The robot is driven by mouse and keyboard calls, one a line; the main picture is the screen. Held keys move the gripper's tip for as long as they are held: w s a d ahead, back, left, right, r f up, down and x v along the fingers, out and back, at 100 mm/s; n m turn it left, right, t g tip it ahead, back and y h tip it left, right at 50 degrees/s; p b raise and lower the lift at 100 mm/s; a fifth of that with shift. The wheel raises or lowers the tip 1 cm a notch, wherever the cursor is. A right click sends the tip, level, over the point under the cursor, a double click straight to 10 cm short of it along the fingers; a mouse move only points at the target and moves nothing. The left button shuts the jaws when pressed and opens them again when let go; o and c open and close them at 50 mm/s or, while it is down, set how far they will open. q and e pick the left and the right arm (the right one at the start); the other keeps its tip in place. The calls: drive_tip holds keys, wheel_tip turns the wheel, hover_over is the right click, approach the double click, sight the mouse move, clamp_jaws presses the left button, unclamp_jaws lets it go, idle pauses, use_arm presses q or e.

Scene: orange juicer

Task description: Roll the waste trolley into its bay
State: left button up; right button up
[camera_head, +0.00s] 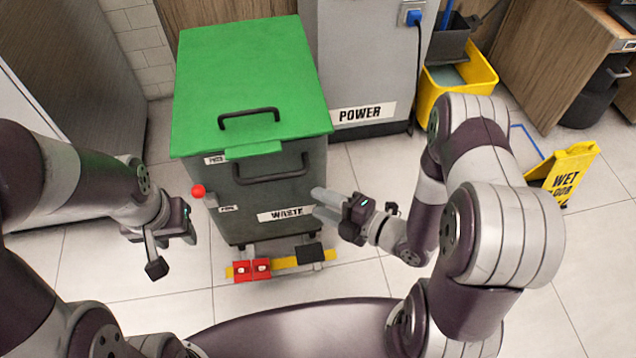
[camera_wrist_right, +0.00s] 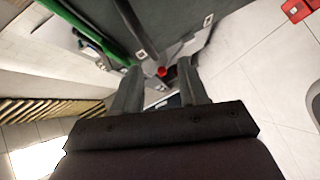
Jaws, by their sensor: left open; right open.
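The waste trolley (camera_head: 250,90) is a dark grey bin with a green lid (camera_head: 250,75), a black lid handle (camera_head: 249,117), a front bar handle (camera_head: 270,172) and a "WASTE" label. It stands upright at the centre of the head view. My left gripper (camera_head: 168,248) is open and empty, to the left and in front of the trolley. My right gripper (camera_head: 325,205) is open at the trolley's front right, with its fingers pointing towards the front face. The right wrist view shows its fingers (camera_wrist_right: 160,90) apart, near the trolley body (camera_wrist_right: 160,22); contact cannot be told.
A yellow mop bucket (camera_head: 480,72) and wet floor sign (camera_head: 568,172) are further right. A red knob (camera_head: 198,191) is at the trolley's left.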

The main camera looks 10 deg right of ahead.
sight(276, 177)
drive_tip(key=shift+n+t+y, duration=0.3)
drive_tip(key=shift+n, duration=0.5)
drive_tip(key=b+x, duration=0.1)
drive_tip(key=x, duration=0.3)
drive_tip(key=r+b+x, duration=0.1)
drive_tip(key=x, duration=0.3)
drive_tip(key=b+x, duration=0.1)
drive_tip(key=x, duration=0.3)
drive_tip(key=shift+w+a+r, duration=0.15)
drive_tip(key=shift+w+a, duration=0.05)
drive_tip(key=shift+a, duration=0.05)
drive_tip(key=shift+w+a, duration=0.25)
clamp_jaws()
